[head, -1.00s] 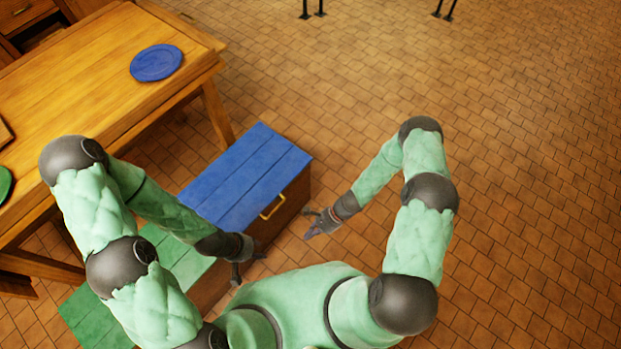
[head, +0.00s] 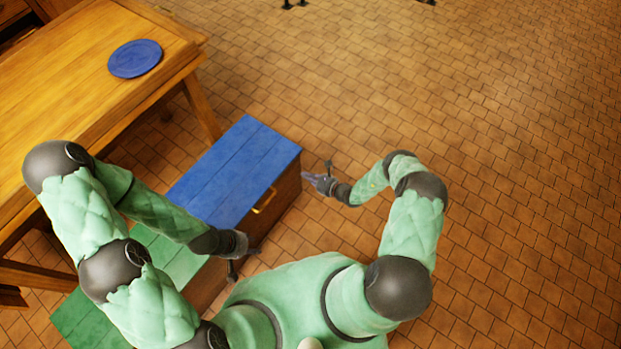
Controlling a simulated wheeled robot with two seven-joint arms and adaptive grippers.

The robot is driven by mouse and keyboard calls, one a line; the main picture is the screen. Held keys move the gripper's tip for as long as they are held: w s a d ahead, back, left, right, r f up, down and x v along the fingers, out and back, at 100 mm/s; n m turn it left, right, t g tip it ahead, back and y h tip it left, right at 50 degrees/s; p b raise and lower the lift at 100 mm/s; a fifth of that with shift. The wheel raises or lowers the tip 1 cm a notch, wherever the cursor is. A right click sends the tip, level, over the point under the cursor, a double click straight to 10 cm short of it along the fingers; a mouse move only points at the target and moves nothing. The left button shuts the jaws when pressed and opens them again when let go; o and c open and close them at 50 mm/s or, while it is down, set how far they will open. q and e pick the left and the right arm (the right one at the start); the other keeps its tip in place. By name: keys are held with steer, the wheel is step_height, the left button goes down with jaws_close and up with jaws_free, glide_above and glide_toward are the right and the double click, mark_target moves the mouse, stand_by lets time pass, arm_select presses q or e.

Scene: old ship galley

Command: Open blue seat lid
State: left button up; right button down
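The blue seat lid (head: 232,172) lies flat and closed on a brown wooden bench box. A brass handle (head: 264,201) sits on the box's front side, at the lid's front edge. My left gripper (head: 244,262) is near the box front, left of and nearer to me than the handle, seemingly with its fingers apart and nothing between them. My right gripper (head: 318,174) is just right of the box's right end, with its fingers spread and empty. It appears apart from the lid and the handle.
A green lid (head: 170,262) covers the bench's left part, partly hidden by my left arm. A wooden table (head: 75,75) with a blue plate (head: 135,58) stands behind and left of the bench. The tiled floor (head: 480,130) to the right is clear.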

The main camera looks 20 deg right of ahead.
mark_target(291, 166)
steer(key=b+x, duration=0.2)
steer(key=x, duration=0.4)
steer(key=shift+f, duration=0.15)
step_height(291, 166, up, 2)
steer(key=shift+d+r, duration=0.1)
steer(key=shift+r, duration=1.05)
steer(key=shift+r, duration=0.1)
